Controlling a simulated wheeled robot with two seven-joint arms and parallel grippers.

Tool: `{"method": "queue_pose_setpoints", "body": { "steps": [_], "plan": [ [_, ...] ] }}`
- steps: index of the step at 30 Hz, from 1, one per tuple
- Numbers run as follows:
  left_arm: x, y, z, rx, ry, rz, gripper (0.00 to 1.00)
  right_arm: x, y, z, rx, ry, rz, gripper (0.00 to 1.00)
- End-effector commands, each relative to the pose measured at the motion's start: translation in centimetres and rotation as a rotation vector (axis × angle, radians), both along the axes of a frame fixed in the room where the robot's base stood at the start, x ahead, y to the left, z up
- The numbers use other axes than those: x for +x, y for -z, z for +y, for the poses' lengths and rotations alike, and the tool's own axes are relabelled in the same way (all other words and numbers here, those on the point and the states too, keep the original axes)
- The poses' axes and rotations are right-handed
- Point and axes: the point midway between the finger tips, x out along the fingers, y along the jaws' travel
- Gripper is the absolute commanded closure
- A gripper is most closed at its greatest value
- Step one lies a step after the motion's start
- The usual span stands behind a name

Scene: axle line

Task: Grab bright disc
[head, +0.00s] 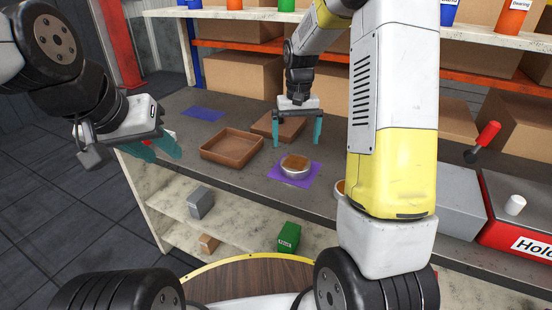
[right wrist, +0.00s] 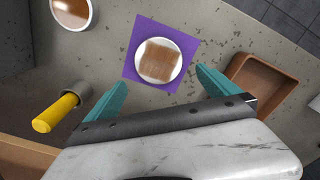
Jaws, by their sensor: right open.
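A bright, shallow round metal piece (head: 295,172) with a brownish top sits on a purple mat (head: 276,173) on the bench. In the right wrist view the bright disc (right wrist: 158,78) has a white rim and a brown, reflection-like patch, and lies flat on the purple mat (right wrist: 187,42). My right gripper (head: 298,143) is open and empty above it, pointing down. In the right wrist view its teal fingertips (right wrist: 161,78) are spread wider than the disc, near its lower edge. My left gripper (head: 160,153) hangs off the bench's left end, its fingers apart and empty.
A brown tray (head: 231,158) lies left of the disc, another brown tray behind it. A second bright round piece (right wrist: 72,12) and a yellow-handled tool (right wrist: 58,112) lie on the disc's other side. A red box (head: 500,225) stands at right. A blue mat (head: 203,113) is bare.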

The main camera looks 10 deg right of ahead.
Motion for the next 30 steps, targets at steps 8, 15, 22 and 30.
{"method": "queue_pose_setpoints", "body": {
  "steps": [8, 15, 22, 30],
  "plan": [
    [0.0, 0.0, 0.0, 0.000, 0.000, 0.000, 0.64, 0.0, 3.0, -0.1, -0.003, 0.001, 0.009, 0.00],
    [0.0, 0.0, 0.0, 0.000, 0.000, 0.000, 0.64, -0.5, 6.3, -0.4, -0.002, 0.001, 0.008, 0.00],
    [0.0, 0.0, 0.0, 0.000, 0.000, 0.000, 0.64, -0.4, 8.1, -0.4, -0.002, 0.000, 0.005, 0.00],
    [0.0, 0.0, 0.0, 0.000, 0.000, 0.000, 0.64, -0.4, 8.1, -0.4, -0.002, 0.000, 0.005, 0.16]
  ]
}}
